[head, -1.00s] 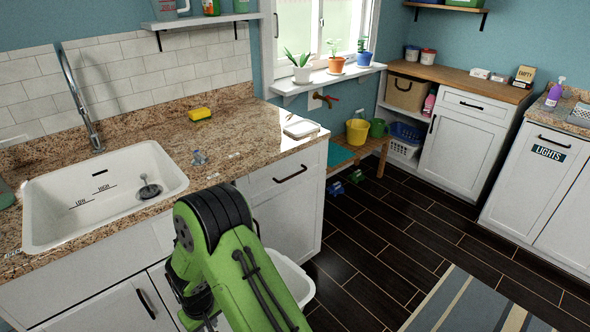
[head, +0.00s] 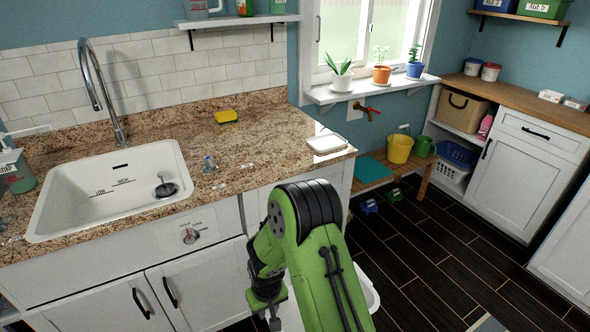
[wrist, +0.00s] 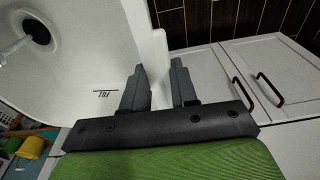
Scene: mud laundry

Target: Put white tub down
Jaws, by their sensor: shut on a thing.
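The white tub (wrist: 90,55) fills the left of the wrist view, with a dark round spot inside and a "FILL" mark on its wall. My gripper (wrist: 158,88) is shut on the tub's wall, with one dark finger on each side of it. In the head view a strip of the tub's rim (head: 368,286) shows to the right of my green arm, low in front of the counter. The arm hides most of the tub there, and I cannot tell whether its underside touches anything.
The granite counter (head: 265,143) holds a white sink (head: 110,190), a yellow sponge (head: 227,117) and a white dish (head: 327,143). Cabinet doors with dark handles (wrist: 270,90) are close to my gripper.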

